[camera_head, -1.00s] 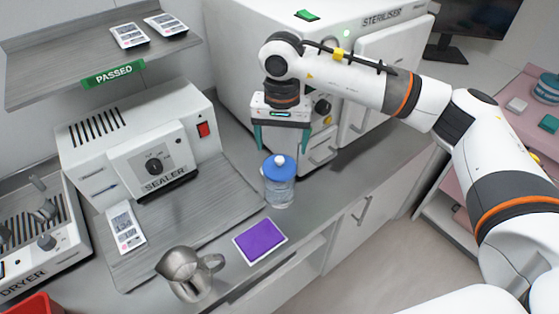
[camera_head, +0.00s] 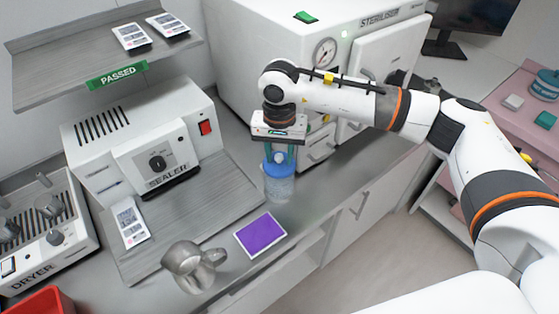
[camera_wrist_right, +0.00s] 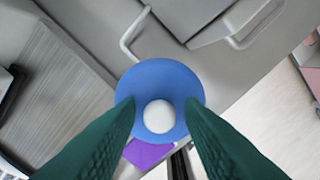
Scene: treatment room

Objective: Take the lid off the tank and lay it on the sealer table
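The tank (camera_head: 279,188) is a clear cylinder on the counter, with a blue lid (camera_head: 273,167) seated on top. In the wrist view the lid (camera_wrist_right: 158,75) is a blue disc with a round white knob (camera_wrist_right: 158,116). My right gripper (camera_head: 279,158) points down over the lid. Its green fingers, partly open, stand either side of the knob, with a small gap showing on each side in the wrist view (camera_wrist_right: 160,108). The sealer table (camera_head: 222,200), a grey wood-grain surface, lies left of the tank, with the sealer (camera_head: 150,150) at its back. My left gripper is out of view.
A steel jug (camera_head: 190,265) and a purple pad (camera_head: 260,235) are near the counter's front edge. A white pouch (camera_head: 129,222) lies on the sealer table's left side. The steriliser (camera_head: 270,55) stands behind the tank. The sealer table's middle and right are bare.

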